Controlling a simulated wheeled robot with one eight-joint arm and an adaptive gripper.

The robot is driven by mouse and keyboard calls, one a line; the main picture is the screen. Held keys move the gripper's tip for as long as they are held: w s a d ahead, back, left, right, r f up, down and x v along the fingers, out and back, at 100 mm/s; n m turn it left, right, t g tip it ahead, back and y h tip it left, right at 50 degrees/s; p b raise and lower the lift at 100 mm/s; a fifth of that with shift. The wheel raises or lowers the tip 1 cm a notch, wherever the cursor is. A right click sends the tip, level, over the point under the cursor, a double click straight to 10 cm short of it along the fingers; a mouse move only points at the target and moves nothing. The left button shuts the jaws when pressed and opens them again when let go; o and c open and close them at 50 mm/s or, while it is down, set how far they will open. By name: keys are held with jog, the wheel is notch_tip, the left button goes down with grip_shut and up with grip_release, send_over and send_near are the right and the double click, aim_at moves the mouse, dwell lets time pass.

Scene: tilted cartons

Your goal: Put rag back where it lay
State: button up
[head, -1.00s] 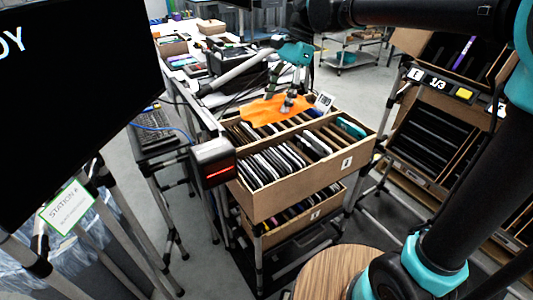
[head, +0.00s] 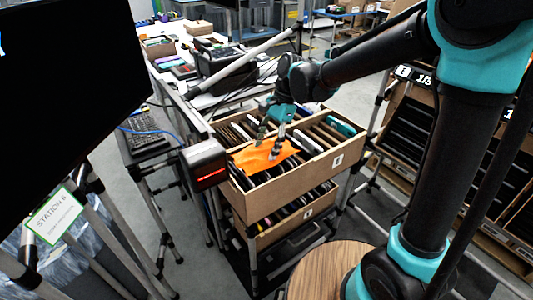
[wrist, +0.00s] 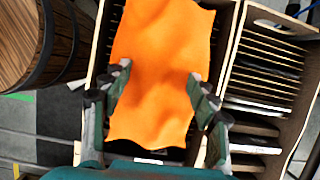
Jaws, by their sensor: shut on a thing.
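My gripper (head: 268,148) is shut on the orange rag (head: 262,158), a flat, slightly rumpled cloth. The rag is over the left part of the upper tilted carton (head: 300,183), above the row of dark devices. In the wrist view the rag (wrist: 165,60) spreads between and past the two fingers (wrist: 160,82), and it hides most of the compartment below it. I cannot tell whether its underside touches the contents.
The carton's other compartment (wrist: 262,75) holds several upright thin devices. A lower carton (head: 300,220) sits below on the rack. A dark box with a red light (head: 204,165) stands close at the left. A round wooden top (head: 330,270) is in front.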

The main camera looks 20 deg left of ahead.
aim_at(269, 146)
jog(key=shift+f, duration=1.6)
jog(key=o, duration=1.5)
jog(key=shift+c, duration=0.2)
jog(key=shift+r, duration=0.1)
jog(key=v, duration=1.2)
